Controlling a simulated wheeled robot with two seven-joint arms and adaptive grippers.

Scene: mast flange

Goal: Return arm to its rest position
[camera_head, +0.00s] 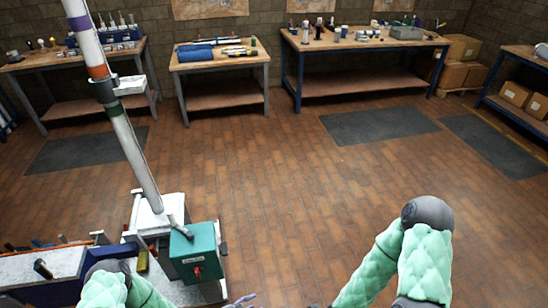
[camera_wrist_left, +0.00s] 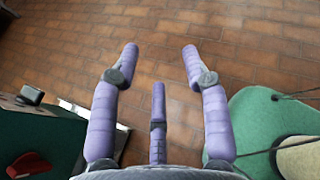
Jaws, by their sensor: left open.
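My left gripper (camera_wrist_left: 160,62) has its purple fingers spread wide, with only brick floor between them. It is open and empty. In the head view only a bit of that gripper (camera_head: 241,299) shows at the bottom edge. My left arm (camera_head: 105,285) is bent at bottom left, beside the teal box (camera_head: 192,252). My right arm (camera_head: 425,260) is bent at bottom right, above bare floor. My right gripper is out of view below the frame.
A white mast (camera_head: 130,145) with coloured bands rises at left, close to the teal box. A workbench (camera_head: 35,265) is at lower left. In the left wrist view a teal housing with a red knob (camera_wrist_left: 28,165) is close by. The middle floor (camera_head: 290,210) is clear.

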